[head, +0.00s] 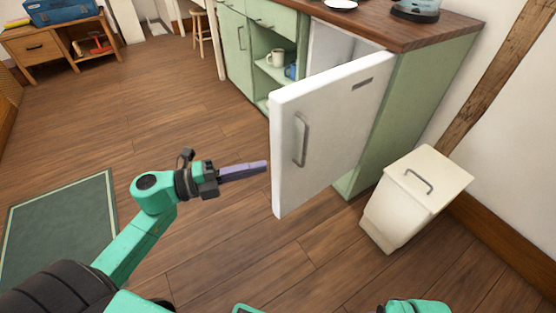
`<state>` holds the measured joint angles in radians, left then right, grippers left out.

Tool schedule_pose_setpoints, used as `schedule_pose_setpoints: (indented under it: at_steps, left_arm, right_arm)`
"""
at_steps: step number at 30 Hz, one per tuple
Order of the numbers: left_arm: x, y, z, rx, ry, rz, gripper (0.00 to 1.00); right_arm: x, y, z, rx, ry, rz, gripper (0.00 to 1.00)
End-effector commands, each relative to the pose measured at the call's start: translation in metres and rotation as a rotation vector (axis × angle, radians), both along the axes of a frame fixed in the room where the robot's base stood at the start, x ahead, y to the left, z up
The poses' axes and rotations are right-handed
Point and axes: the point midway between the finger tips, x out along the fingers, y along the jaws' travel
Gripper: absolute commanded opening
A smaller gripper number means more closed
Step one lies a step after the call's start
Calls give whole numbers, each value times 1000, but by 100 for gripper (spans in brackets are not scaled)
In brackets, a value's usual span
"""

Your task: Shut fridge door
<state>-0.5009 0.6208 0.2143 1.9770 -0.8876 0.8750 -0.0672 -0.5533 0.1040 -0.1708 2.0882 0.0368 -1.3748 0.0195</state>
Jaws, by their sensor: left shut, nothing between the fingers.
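The white fridge door (325,135) stands open, swung out from the green cabinet under the wooden counter. A grey bar handle (301,140) is on its face near the left edge. Part of the pale fridge interior (328,47) shows behind the door's top. My left gripper (266,166) is shut and empty, its fingers pointing right, close to the door's left edge at about the height of its lower half. I cannot tell whether the fingertips touch the door. At the bottom edge only a teal part of my right arm shows; its gripper is out of view.
A white lidded bin (415,195) stands right of the door, near the wall. Open shelves (262,45) left of the fridge hold a mug (275,58). A green rug (62,235) lies at left. The wooden floor left of the door is clear.

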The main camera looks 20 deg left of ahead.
Motion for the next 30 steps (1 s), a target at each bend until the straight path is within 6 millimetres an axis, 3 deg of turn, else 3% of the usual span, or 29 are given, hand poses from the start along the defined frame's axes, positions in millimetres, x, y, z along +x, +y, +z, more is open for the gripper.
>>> schedule_pose_setpoints:
  at_steps: [11, 13, 18, 30]
  left_arm:
    - [50, -64, 2, -3, -4, 2, 0]
    - [58, -49, -1, -1, -1, 6, 0]
    - [68, -33, -1, -5, 3, 4, 0]
    - [70, -30, 0, -5, 3, 3, 0]
  right_arm:
    - [0, 1, 8, 3, -3, 2, 50]
    - [0, 2, 15, 8, -7, 5, 50]
    - [-2, 3, 26, 11, -6, 8, 50]
    - [-2, 3, 29, 11, -8, 9, 50]
